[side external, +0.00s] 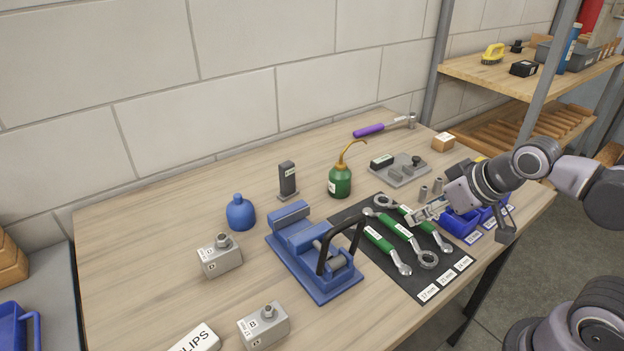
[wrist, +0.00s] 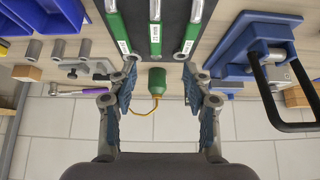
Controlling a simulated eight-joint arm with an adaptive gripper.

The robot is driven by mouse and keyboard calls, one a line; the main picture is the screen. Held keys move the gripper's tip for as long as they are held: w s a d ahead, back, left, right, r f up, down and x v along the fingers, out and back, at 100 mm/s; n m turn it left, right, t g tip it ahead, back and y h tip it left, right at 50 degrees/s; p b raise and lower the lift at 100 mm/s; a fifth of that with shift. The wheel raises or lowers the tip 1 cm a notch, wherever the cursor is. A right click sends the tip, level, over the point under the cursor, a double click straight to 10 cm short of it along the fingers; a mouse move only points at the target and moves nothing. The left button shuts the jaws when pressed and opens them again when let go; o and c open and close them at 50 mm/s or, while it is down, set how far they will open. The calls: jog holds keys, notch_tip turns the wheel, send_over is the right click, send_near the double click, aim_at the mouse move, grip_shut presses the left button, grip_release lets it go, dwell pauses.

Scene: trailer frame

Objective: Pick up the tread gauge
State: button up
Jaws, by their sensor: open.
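I cannot surely tell which item is the tread gauge, as no readable label names it. A dark upright block with a small label (side external: 288,178) stands on a small base behind the blue vise. A grey plate with black parts on it (side external: 400,172) lies right of the green oil can.
Green-handled wrenches (side external: 400,228) lie on the dark mat (side external: 350,215). The blue vise (side external: 312,255) has a tall black handle.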

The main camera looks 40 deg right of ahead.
jog(key=w+a+r+m+g, duration=0.2)
jog(key=w+r+m, duration=0.25)
jog(key=w, duration=0.45)
jog(key=w+a+r+m+g, duration=0.2)
jog(key=w+r+m, duration=0.3)
jog(key=w, duration=0.5)
jog(key=m+g, duration=0.3)
jog(key=m, duration=0.4)
send_over(287, 182)
jog(key=w, duration=0.1)
jog(key=f, duration=0.4)
jog(key=d+f, duration=0.1)
jog(key=f, duration=0.1)
jog(key=shift+w+f, duration=0.1)
jog(key=shift+f, duration=0.3)
jog(key=shift+w+a+f, duration=0.1)
jog(key=shift+a+f, duration=0.05)
jog(key=shift+f, duration=5.55)
grip_shut()
